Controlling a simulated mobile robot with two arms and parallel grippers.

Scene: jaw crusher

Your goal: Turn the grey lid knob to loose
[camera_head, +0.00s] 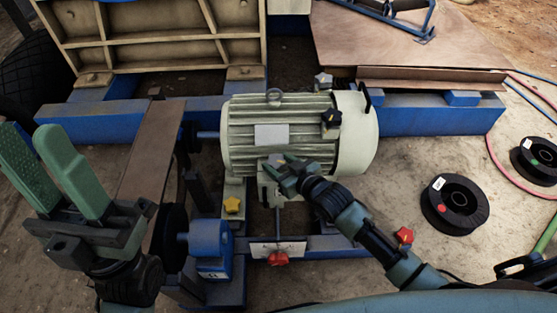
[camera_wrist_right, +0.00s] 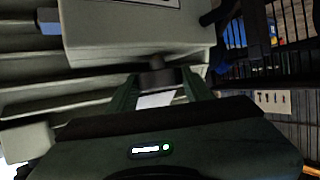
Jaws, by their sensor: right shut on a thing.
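The grey lid knob (camera_wrist_right: 158,78) shows in the right wrist view as a short, dark grey round piece below a pale box (camera_wrist_right: 135,32). My right gripper (camera_wrist_right: 160,92) is shut on it, with one green finger on each side. In the head view my right gripper (camera_head: 278,163) is at the front of the pale green motor (camera_head: 240,145), and it hides the knob there. The knob's turn angle cannot be told. My left gripper (camera_head: 55,170) is open and empty at the left, fingers pointing up, away from the motor.
A grey star knob (camera_head: 323,81) and a black knob (camera_head: 331,118) sit on the motor. A yellow knob (camera_head: 232,205) and red knobs (camera_head: 278,258) (camera_head: 404,235) are lower down. A blue frame (camera_head: 430,118) runs behind. Black spools (camera_head: 455,204) lie on the ground at right.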

